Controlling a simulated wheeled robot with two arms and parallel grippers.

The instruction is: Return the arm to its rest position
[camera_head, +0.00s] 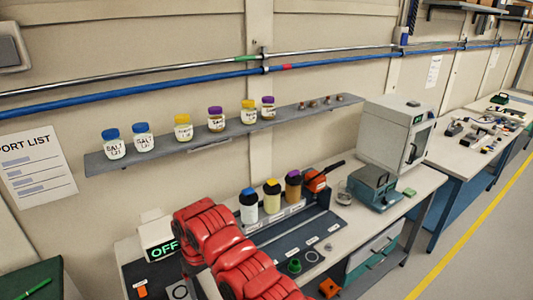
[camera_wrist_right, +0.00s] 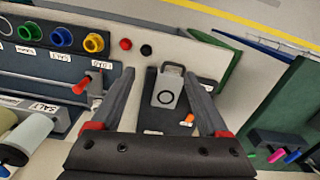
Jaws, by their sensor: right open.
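My right arm (camera_head: 235,250), red and segmented, reaches over the front of the workbench in the head view and hides part of it. My right gripper (camera_wrist_right: 160,72) shows in the wrist view with its two dark fingers spread apart. It is open and holds nothing that I can see. Beyond and between the fingers is a light grey block with a handle and a black ring (camera_wrist_right: 167,92), over a dark mat. I cannot tell from this view how far below the fingers it is. My left gripper is in neither view.
A wall shelf (camera_head: 160,152) carries several labelled jars. A grey cabinet (camera_head: 390,130) and teal device (camera_head: 372,190) stand to the right. Floor is clear at far right.

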